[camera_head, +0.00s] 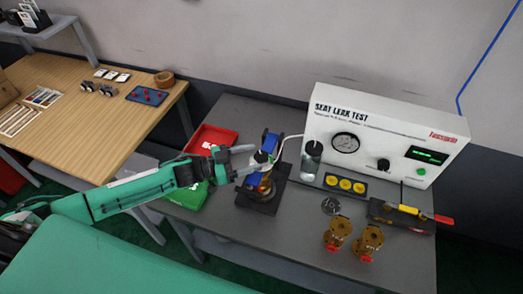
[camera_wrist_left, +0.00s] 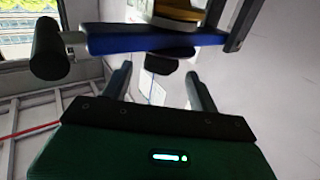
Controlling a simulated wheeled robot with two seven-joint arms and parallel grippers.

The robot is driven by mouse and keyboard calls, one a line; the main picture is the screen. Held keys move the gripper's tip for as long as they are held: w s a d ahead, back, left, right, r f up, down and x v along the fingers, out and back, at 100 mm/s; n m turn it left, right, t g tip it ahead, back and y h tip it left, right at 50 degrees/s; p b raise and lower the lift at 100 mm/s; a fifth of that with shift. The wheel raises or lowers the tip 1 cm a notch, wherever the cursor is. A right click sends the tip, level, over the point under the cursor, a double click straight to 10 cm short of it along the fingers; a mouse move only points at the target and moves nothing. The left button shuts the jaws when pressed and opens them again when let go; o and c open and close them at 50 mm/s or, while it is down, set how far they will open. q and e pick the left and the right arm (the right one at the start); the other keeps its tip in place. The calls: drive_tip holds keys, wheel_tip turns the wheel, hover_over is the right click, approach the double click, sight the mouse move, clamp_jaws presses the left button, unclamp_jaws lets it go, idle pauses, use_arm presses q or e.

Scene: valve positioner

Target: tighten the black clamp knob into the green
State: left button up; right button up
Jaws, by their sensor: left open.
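A blue clamp fixture (camera_head: 270,144) stands on a black base plate (camera_head: 262,197) on the grey bench, with a brass-coloured part (camera_head: 264,185) low in it. In the left wrist view, a blue bar (camera_wrist_left: 110,42) carries a small black knob (camera_wrist_left: 160,64) on its near side and a black cylindrical handle (camera_wrist_left: 48,48) at its left end. My left gripper (camera_head: 252,159) is open beside the fixture. In the wrist view its two fingers (camera_wrist_left: 160,82) point towards the bar, with the knob between and just beyond the tips. No green mark on the clamp can be made out.
A white seat leak test box (camera_head: 380,135) with gauge, black knob and green display stands behind right. Two brass valves (camera_head: 338,232), a yellow-cupped tray (camera_head: 345,184) and a red-handled tool (camera_head: 443,219) lie right. Red (camera_head: 212,138) and green bins (camera_head: 186,197) are left.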

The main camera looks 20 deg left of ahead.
sight(261, 155)
use_arm(q)
drive_tip(key=shift+p+x, duration=0.5)
drive_tip(key=shift+x, duration=1.5)
drive_tip(key=c, duration=1)
